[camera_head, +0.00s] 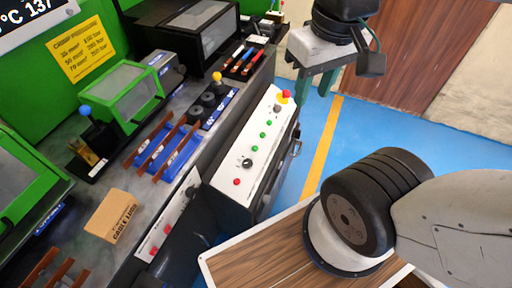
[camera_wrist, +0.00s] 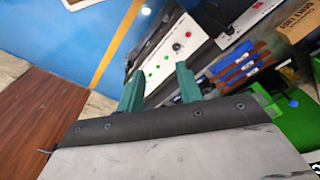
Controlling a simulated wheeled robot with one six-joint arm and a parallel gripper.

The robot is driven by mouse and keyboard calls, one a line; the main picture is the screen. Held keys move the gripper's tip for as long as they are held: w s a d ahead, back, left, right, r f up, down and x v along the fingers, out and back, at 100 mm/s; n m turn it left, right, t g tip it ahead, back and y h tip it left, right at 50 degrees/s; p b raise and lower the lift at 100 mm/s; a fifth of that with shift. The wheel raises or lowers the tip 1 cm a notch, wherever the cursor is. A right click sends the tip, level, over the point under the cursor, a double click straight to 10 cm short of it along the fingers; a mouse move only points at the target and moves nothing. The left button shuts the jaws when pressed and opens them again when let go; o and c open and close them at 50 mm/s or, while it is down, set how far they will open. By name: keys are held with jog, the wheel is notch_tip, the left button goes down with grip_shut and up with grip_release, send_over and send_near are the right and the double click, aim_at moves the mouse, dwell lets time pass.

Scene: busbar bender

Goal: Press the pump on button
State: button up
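The white control panel (camera_head: 228,176) slopes on the front of a dark cabinet. It carries a red button (camera_head: 236,182), a black knob (camera_head: 247,163), several green buttons (camera_head: 262,135) in a row, and a red-and-yellow emergency stop (camera_head: 285,96) at its far end. Labels are too small to read, so I cannot tell which button is pump on. My gripper (camera_head: 314,88) is in the air to the right of the panel's far end, its green fingers apart and empty. In the wrist view, the panel with green buttons (camera_wrist: 166,57) shows beyond and between my open fingers (camera_wrist: 160,88).
A workbench on the left holds green machines (camera_head: 135,95), brown busbars on a blue rack (camera_head: 168,152) and a cardboard box (camera_head: 112,216). A wooden-topped surface (camera_head: 250,262) is in the foreground. Blue floor (camera_head: 318,115) with a yellow line lies right of the cabinet.

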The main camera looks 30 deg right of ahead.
grip_shut()
dwell(1.4)
